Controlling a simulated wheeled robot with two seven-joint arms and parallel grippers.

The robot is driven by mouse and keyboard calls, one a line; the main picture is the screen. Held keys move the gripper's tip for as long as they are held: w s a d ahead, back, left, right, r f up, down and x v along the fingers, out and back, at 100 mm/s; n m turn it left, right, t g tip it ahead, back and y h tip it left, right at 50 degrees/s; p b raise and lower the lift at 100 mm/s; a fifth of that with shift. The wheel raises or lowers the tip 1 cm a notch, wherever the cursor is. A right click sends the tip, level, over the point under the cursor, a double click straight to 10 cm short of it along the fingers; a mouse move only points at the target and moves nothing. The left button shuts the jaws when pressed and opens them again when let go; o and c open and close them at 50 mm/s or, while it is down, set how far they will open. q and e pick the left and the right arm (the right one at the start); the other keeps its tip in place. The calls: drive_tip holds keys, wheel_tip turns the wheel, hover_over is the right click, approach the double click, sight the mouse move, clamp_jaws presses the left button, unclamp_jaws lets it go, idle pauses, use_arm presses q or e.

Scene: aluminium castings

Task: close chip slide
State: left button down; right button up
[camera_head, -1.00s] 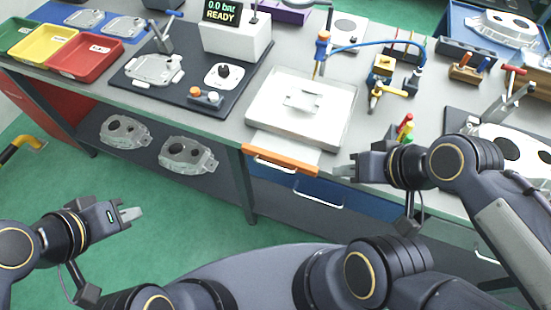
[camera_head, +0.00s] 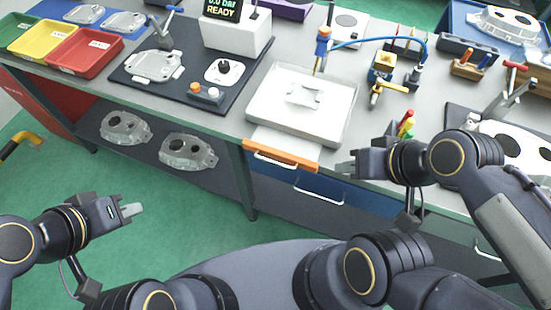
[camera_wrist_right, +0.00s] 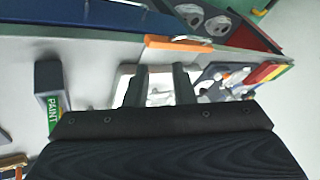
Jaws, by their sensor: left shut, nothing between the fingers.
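The chip slide has an orange front bar (camera_head: 281,153) and a pale plate (camera_head: 285,139). It juts out from the table's front edge, below a white tray (camera_head: 262,110) with a pale metal part in it. The orange bar also shows in the right wrist view (camera_wrist_right: 187,43). My right gripper (camera_head: 346,165) is just right of the orange bar, apart from it. In the right wrist view its two fingers (camera_wrist_right: 158,88) stand apart with nothing held between them. My left gripper (camera_head: 137,210) is shut and empty, low at the left over the floor, far from the slide.
Blue drawers with silver handles (camera_head: 320,200) lie below the slide. Red and green bottles (camera_head: 405,125) stand near my right wrist. A black fixture board (camera_head: 150,85) is left of the tray. A lower shelf (camera_head: 100,115) holds castings.

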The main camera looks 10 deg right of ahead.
drive_tip(key=a+f+n+g+b, duration=0.1)
drive_tip(key=f+n, duration=0.1)
drive_tip(key=n, duration=0.1)
drive_tip(key=a+f+n+g+h+b, duration=0.1)
drive_tip(key=f+n+g+b, duration=0.1)
drive_tip(key=n, duration=0.1)
drive_tip(key=s+a+f+n+g+h+b, duration=0.1)
drive_tip(key=a+f+n+g, duration=0.1)
drive_tip(key=n, duration=0.1)
drive_tip(key=shift+n, duration=0.3)
clamp_jaws()
drive_tip(key=n+t+h+b, duration=0.9)
drive_tip(key=n+t+h, duration=0.25)
drive_tip(key=n, duration=0.95)
approach(277, 159)
drive_tip(key=w+d, duration=0.1)
drive_tip(key=w+d+r+t+y+b, duration=0.1)
drive_tip(key=shift+w+d+r, duration=0.2)
drive_tip(key=shift+d+r, duration=0.05)
drive_tip(key=shift+d, duration=0.05)
